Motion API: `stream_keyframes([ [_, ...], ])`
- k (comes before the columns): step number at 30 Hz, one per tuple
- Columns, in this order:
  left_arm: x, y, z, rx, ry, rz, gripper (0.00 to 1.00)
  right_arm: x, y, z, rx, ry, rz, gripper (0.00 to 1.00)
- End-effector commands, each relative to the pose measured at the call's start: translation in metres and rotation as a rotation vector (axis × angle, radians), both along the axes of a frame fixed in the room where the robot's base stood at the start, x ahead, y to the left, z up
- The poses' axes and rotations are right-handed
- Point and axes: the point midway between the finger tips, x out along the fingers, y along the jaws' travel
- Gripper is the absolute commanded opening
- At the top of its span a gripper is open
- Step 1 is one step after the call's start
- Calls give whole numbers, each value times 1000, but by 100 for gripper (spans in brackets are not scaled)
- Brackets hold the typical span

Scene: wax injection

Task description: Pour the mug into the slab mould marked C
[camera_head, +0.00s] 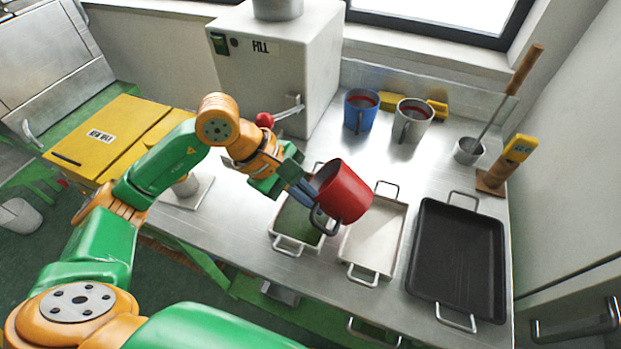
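The left mould (289,246) has a dark green inside, partly hidden by the mug and gripper. The middle mould (375,240) is pale inside. The right mould (457,255) is larger and black inside. Each has metal end handles. I can read no letter on any mould, so I cannot tell which is C. My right gripper is not in view.
A blue mug (360,110) and a grey mug (411,121) with red contents stand at the back. A small pot (469,151) with a long-handled tool and a yellow-handled device (505,163) stand back right. A white FILL machine (275,65) stands back left.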

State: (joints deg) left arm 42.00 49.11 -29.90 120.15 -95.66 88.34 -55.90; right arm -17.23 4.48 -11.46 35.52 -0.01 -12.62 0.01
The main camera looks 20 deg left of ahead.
Motion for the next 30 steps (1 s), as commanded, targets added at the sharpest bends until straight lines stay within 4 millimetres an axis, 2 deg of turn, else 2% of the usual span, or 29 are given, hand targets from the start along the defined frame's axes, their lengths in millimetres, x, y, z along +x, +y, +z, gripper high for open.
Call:
stream_keyframes([
  [1,0,-1,11,32,-1,-2,0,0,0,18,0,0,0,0],
  [8,0,-6,13,227,-9,-4,0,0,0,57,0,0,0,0],
  [10,1,-9,18,388,-25,-10,0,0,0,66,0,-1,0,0],
  [13,2,-11,20,624,-38,-5,0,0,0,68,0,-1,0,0],
  [15,1,-9,32,750,-37,2,0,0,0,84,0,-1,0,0],
  [18,1,-7,34,822,-33,5,0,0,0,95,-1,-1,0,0],
  [23,0,-7,35,898,-33,3,0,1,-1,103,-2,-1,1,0],
  [30,0,-6,32,917,-32,3,0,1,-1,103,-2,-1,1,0],
])
